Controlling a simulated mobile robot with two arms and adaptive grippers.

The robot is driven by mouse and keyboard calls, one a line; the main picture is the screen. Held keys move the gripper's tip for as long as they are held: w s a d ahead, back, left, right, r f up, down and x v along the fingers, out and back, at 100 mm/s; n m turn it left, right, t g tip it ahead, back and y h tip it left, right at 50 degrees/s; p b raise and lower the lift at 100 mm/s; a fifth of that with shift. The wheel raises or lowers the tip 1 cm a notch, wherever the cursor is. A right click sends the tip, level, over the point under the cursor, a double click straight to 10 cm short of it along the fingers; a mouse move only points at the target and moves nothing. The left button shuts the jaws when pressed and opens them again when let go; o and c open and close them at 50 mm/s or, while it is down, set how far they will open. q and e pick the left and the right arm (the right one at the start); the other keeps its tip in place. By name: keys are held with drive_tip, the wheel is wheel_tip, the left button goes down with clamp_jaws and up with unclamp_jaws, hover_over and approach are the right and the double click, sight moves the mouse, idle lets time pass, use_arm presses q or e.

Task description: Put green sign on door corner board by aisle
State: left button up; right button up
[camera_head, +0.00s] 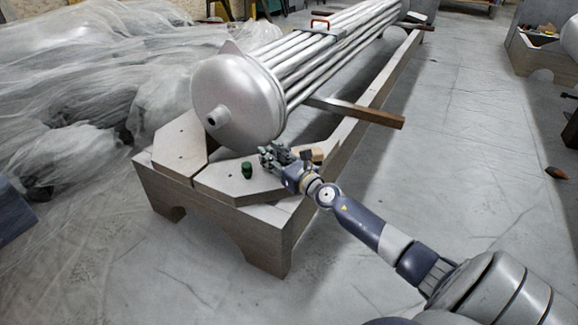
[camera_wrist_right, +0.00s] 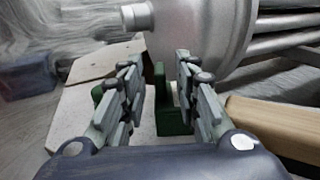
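A green upright piece with a stepped base (camera_wrist_right: 172,118), perhaps the green sign, shows between the fingers of my right gripper (camera_wrist_right: 160,88) in the right wrist view. The fingers are apart, and I cannot tell whether they touch it. In the head view my right gripper (camera_head: 270,156) is low over the pale corner board (camera_head: 235,184) on the aisle side of the wooden cradle, and hides most of what is between its fingers. A small dark green round object (camera_head: 247,170) stands on that board, left of the gripper. My left gripper is not in view.
A metal vessel with a tube bundle (camera_head: 235,100) lies on the cradle, just behind the gripper. A second corner board (camera_head: 180,146) is at left. A wooden block (camera_head: 313,154) is right of the gripper. Sheeting lies left; the aisle floor (camera_head: 450,150) is mostly clear.

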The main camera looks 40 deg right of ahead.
drive_tip(key=s, duration=0.7)
drive_tip(key=shift+s+f, duration=0.1)
drive_tip(key=shift+s, duration=1.25)
